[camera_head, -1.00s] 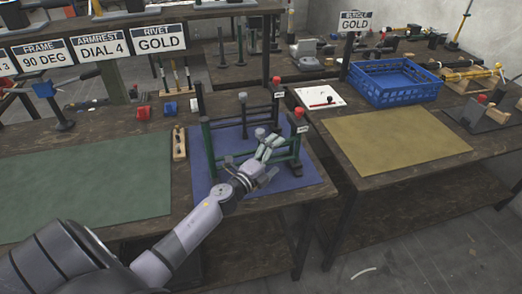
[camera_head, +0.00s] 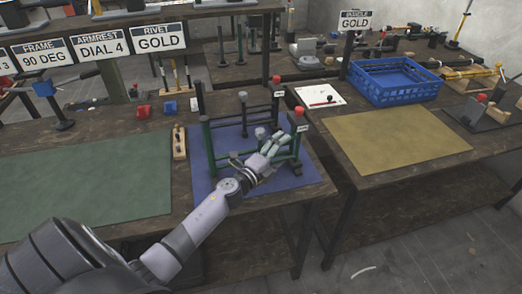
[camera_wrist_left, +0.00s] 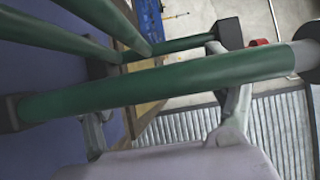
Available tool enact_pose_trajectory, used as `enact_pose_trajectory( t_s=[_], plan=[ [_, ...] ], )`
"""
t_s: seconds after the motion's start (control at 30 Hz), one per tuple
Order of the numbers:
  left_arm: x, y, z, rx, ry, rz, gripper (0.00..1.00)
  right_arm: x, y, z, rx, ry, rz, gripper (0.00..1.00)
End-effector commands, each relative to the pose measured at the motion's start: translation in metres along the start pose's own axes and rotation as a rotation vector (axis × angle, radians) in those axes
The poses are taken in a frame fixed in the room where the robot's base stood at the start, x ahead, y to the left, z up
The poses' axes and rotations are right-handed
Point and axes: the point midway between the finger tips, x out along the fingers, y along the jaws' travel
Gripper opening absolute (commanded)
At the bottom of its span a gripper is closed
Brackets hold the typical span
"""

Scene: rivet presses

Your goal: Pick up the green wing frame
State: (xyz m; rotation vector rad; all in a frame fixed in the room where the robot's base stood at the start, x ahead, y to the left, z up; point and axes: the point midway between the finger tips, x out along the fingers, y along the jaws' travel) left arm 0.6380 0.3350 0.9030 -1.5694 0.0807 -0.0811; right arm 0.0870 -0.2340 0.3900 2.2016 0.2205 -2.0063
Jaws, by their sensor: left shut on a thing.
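The green wing frame (camera_head: 209,146) stands on the blue mat (camera_head: 300,182). It has dark green uprights and cross bars. My left gripper (camera_head: 270,147) is at its near right side, shut on a green bar. In the left wrist view, a thick green tube (camera_wrist_left: 150,88) crosses the picture between my left gripper's fingers (camera_wrist_left: 165,100), and more green tubes run behind it. The fingers hide part of the frame in the head view. My right gripper is not in view.
A red-topped post (camera_head: 298,118) with a white tag stands at the frame's right side. A green mat (camera_head: 85,185) lies to the left. A yellow mat (camera_head: 395,138) and a blue crate (camera_head: 400,95) are on the right table. A wooden block (camera_head: 179,143) stands beside the blue mat.

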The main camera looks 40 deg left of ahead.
Motion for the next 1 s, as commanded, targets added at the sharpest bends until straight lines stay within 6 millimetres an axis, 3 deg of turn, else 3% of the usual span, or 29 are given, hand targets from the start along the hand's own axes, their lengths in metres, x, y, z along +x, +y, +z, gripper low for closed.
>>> enact_pose_trajectory(
  t_s=[0.57, 1.0],
  plan=[
    [0.0, 0.001, 0.0, 0.0, 0.0, 0.002, 0.25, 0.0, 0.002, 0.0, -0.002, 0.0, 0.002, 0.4],
    [0.001, -0.015, 0.001, 0.005, 0.0, -0.005, 0.24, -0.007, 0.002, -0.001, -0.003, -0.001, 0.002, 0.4]
  ],
)
